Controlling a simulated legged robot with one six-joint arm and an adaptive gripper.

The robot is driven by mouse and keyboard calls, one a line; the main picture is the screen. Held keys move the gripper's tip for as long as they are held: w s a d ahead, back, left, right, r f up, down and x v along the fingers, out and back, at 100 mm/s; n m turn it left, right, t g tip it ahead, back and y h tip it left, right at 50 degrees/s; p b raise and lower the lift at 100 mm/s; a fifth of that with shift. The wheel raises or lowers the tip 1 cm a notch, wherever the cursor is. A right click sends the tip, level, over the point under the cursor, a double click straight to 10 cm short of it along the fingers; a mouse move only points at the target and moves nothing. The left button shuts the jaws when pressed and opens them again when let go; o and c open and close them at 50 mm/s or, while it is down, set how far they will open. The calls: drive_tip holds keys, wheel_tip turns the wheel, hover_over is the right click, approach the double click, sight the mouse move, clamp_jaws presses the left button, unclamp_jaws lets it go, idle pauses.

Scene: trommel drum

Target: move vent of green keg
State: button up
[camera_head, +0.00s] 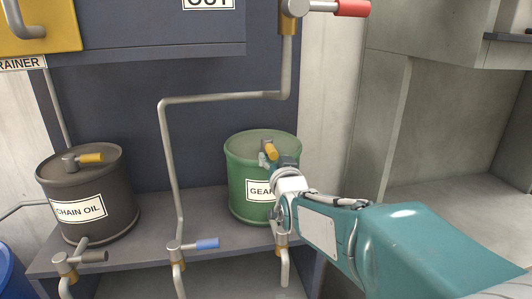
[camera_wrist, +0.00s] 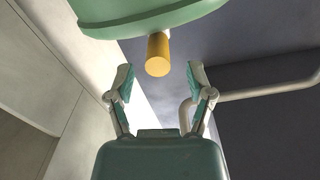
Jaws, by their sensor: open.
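The green keg (camera_head: 237,180), with a label starting "GEAR", stands on a shelf. Its vent (camera_head: 271,151) is a yellow handle on a grey fitting on the keg's top. My gripper (camera_head: 268,161) is at the front right of the keg top, close to the vent, and partly covers the keg and its label. In the wrist view the keg (camera_wrist: 130,18) fills the top edge and the yellow vent handle (camera_wrist: 158,56) points down between my two spread fingers (camera_wrist: 160,78). The fingers are open, with gaps on both sides of the handle. Contact is not visible.
A dark "CHAIN OIL" keg (camera_head: 95,198) with its own yellow vent handle (camera_head: 91,158) stands at left on the same shelf (camera_head: 205,207). A grey pipe (camera_head: 166,150) runs between the kegs. Blue-handled (camera_head: 207,244) and dark-handled taps (camera_head: 93,256) sit at the shelf's front.

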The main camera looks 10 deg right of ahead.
sight(272, 150)
drive_tip(key=shift+w+d, duration=0.1)
drive_tip(key=shift+w, duration=1.85)
clamp_jaws()
